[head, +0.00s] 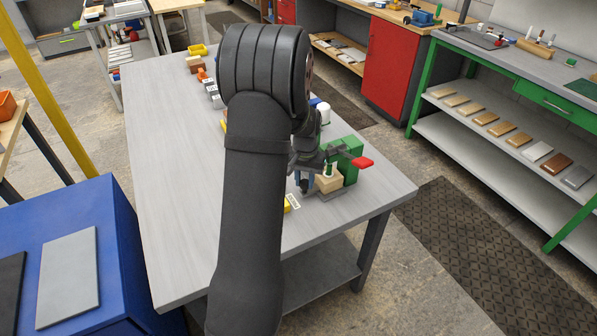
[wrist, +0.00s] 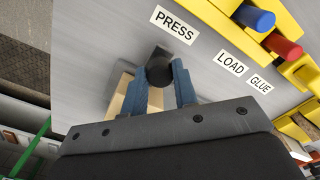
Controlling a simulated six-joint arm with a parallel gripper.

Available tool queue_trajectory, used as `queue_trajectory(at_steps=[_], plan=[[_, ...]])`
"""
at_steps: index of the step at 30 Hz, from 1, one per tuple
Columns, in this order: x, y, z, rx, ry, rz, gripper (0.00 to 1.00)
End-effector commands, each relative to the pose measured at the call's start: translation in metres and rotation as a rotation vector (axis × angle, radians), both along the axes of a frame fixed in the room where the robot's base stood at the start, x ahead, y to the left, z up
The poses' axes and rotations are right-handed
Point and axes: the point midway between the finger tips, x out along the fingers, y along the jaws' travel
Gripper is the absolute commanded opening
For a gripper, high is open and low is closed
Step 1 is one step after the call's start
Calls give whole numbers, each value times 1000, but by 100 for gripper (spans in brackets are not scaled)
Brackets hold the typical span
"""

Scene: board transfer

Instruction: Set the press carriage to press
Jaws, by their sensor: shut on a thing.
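In the wrist view, the two blue fingers of my gripper (wrist: 160,78) are shut on a black round knob (wrist: 160,68), which I take to be the carriage handle. The knob stands beside the PRESS label (wrist: 174,25), away from the LOAD label (wrist: 231,63). A tan wooden block (wrist: 123,98) shows partly behind the left finger. In the head view, the green press (head: 346,158) with its red-tipped lever (head: 362,162) stands by the wooden block (head: 329,183). My gripper (head: 302,182) is low beside them, partly hidden by my arm.
Yellow holders (wrist: 240,42) with a blue cylinder (wrist: 254,18) and a red cylinder (wrist: 282,43) lie to the right in the wrist view. A GLUE label (wrist: 260,84) is near them. The left side of the grey table (head: 170,150) is clear.

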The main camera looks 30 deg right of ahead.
Motion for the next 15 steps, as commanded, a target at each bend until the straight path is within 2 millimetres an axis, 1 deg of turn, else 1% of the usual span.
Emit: queue_trajectory(at_steps=[2,9,10,12,13,15], plan=[[-5,0,0,1,4,0,0],[-6,0,0,3,8,0,0],[-7,0,0,3,8,0,30],[-6,0,0,2,8,0,44],[-6,0,0,1,7,0,48],[-6,0,0,2,6,0,48]])
